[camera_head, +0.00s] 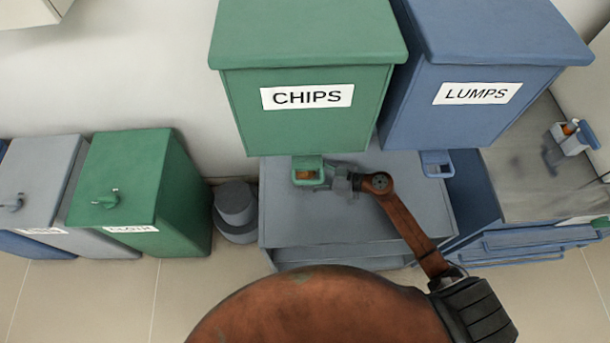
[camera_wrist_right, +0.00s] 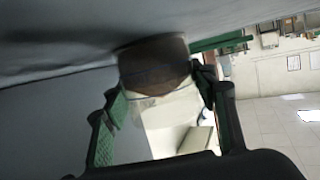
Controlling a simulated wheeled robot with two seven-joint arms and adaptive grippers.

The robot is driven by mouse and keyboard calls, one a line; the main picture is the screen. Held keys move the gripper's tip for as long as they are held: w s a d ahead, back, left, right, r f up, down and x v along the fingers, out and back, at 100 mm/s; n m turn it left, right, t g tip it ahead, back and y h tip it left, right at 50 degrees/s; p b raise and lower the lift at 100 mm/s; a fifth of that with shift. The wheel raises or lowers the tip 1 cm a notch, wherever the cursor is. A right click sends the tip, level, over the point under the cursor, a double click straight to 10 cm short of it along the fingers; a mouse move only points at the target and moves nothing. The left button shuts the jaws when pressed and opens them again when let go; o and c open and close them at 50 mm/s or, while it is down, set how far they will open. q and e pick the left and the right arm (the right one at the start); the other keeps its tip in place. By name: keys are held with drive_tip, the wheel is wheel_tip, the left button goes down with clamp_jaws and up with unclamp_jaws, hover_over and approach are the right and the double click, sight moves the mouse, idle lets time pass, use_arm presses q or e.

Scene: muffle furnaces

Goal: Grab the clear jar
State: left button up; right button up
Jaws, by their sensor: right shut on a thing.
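My right gripper (camera_head: 340,181) reaches in from the right, beside the green spout (camera_head: 308,165) under the green CHIPS bin (camera_head: 310,115). In the right wrist view, my right gripper (camera_wrist_right: 160,90) has its two fingers on either side of a see-through jar (camera_wrist_right: 155,85). The jar shows a brown mass, and its clear outline is faint. In the head view the jar is small and hard to tell from the spout; brown shows at the spout. My left gripper is not in view.
A blue LUMPS bin (camera_head: 480,100) with its own spout (camera_head: 437,164) stands to the right. A grey cabinet (camera_head: 400,215) lies under the bins. A second green bin (camera_head: 130,190), a grey bin (camera_head: 40,180) and a dark grey round container (camera_head: 236,210) stand left. Floor is clear at lower left.

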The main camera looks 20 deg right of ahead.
drive_tip(key=c, duration=0.4)
drive_tip(key=shift+r, duration=0.15)
